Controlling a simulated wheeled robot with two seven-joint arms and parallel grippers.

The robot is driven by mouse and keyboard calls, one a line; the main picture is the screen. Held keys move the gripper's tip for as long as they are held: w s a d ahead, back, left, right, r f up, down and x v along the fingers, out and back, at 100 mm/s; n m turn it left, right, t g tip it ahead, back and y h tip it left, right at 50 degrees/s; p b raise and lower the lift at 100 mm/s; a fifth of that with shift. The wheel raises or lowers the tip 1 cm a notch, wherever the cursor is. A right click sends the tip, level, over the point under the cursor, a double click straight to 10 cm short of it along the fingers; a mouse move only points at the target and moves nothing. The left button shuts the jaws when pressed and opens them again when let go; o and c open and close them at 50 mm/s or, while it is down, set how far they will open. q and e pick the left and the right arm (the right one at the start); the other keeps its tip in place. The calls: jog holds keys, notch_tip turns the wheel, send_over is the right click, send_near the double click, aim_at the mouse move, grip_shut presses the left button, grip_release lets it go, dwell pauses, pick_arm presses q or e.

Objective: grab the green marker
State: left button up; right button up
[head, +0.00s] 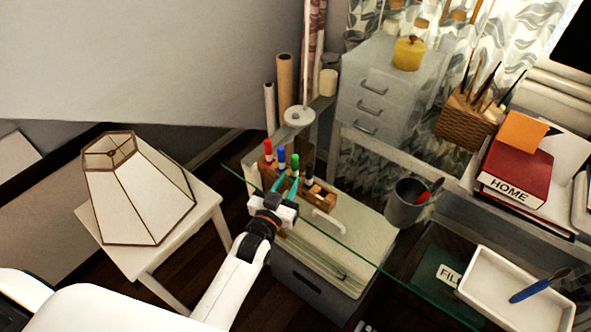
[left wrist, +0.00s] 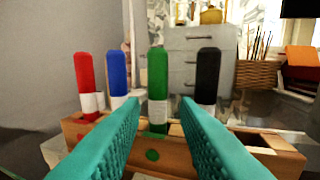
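The green marker (left wrist: 158,88) stands upright in a wooden holder (left wrist: 90,130), between a blue marker (left wrist: 117,75) and a black marker (left wrist: 207,78). A red marker (left wrist: 87,85) stands at the left end. In the head view the green marker (head: 295,165) is at the holder on the cabinet top. My left gripper (head: 285,186) is open, its teal fingers pointing at the holder. In the left wrist view the fingers (left wrist: 158,125) are on either side of the green marker's line, with the marker apparently just beyond the tips. My right gripper is not in view.
A glass desk edge runs diagonally in front of the cabinet (head: 350,240). A grey cup (head: 405,203) stands to the right. A lampshade (head: 137,190) sits on a white stool to the left. A wicker pot (head: 467,118) and red book (head: 517,172) are farther right.

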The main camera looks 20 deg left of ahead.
aim_at(293, 171)
pick_arm(q)
jog(key=shift+w+f, duration=0.1)
jog(key=shift+w, duration=0.95)
jog(key=shift+w+d+p, duration=0.2)
jog(key=shift+w+p, duration=0.45)
jog(key=shift+w, duration=2.05)
grip_shut()
